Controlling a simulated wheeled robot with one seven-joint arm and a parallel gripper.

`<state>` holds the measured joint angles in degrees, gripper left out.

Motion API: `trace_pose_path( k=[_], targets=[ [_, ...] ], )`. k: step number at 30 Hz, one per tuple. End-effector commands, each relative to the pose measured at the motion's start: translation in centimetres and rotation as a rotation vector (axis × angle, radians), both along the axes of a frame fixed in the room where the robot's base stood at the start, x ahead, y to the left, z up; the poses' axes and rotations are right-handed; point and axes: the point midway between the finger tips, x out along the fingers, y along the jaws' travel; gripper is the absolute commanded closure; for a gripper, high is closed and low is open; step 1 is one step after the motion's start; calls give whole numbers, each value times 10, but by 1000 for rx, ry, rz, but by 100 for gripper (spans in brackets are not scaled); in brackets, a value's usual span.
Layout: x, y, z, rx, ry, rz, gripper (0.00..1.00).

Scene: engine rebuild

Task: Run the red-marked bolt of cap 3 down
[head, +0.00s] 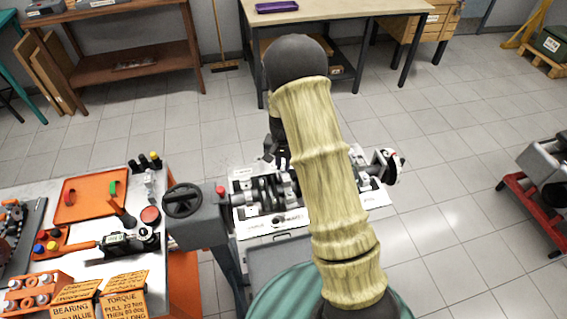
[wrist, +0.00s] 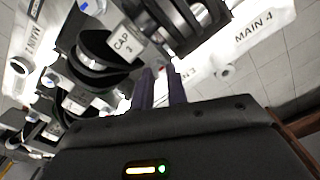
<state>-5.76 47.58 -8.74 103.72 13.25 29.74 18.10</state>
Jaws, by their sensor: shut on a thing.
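The pale engine block (head: 241,221) with its dark crankshaft (head: 264,192) sits on a stand in the head view, partly behind my arm. In the wrist view a labelled bearing cap (wrist: 122,45) reads CAP, its digit hard to read. My gripper (wrist: 160,74) is beside this cap, its two dark fingers close together. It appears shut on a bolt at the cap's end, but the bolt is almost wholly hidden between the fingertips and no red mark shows. A MAIN 4 label (wrist: 253,32) is on the pale block to the right.
A handwheel (head: 184,200) and a red knob (head: 220,190) are at the stand's left end. The bench at left holds an orange tray (head: 92,207), a wrench-like tool (head: 118,241) and torque placards (head: 125,303). A red engine stand (head: 535,205) is at far right. Floor between is clear.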

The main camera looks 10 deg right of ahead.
Motion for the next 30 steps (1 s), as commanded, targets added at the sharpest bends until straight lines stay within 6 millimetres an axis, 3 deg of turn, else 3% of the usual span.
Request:
trace_pose_path(
  k=[10, 11, 12, 23, 30],
  targets=[
    [4, 0, 4, -1, -12, -2, 100],
    [4, 0, 4, -1, -11, -2, 79],
    [4, 0, 4, -1, -11, -1, 75],
    [2, 0, 5, -1, -5, 0, 75],
    [2, 0, 35, 0, -8, 1, 75]
  ],
)
